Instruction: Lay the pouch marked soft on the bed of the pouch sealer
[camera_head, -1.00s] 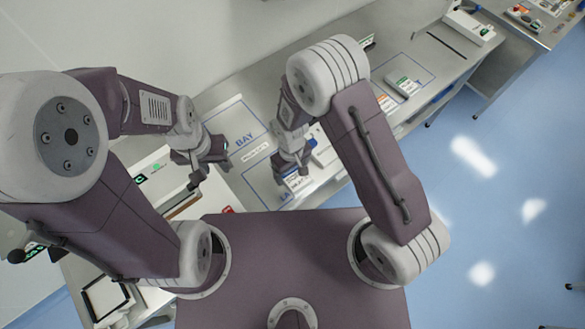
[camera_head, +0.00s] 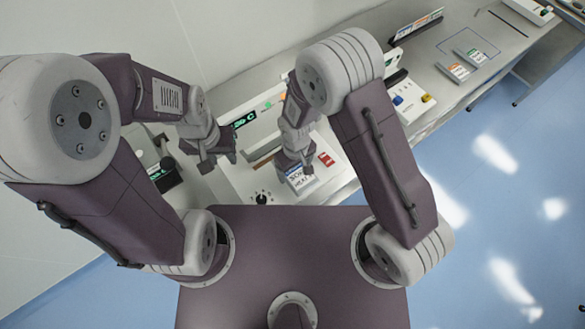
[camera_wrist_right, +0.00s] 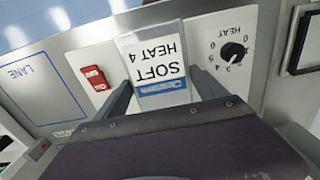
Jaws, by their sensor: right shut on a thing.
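The pouch marked SOFT HEAT 4, white with a blue band, is in my right gripper (camera_head: 297,172). The pouch (camera_head: 299,180) shows in the head view, and in the right wrist view the pouch (camera_wrist_right: 152,62) has its lettering upside down between the fingers. It hangs over the pouch sealer's pale front (camera_head: 338,172), between the red switch (camera_head: 326,159) and the black heat dial (camera_head: 262,197); its height above is unclear. Behind it is the sealer's long brown strip (camera_head: 264,148), partly hidden by my right arm. My left gripper (camera_head: 219,164) looks open and empty, left of the sealer's strip.
A green display (camera_head: 244,119) stands behind the strip. A second black unit with a green readout (camera_head: 163,172) is at left. A blue LANE outline (camera_wrist_right: 38,82) is beside the sealer.

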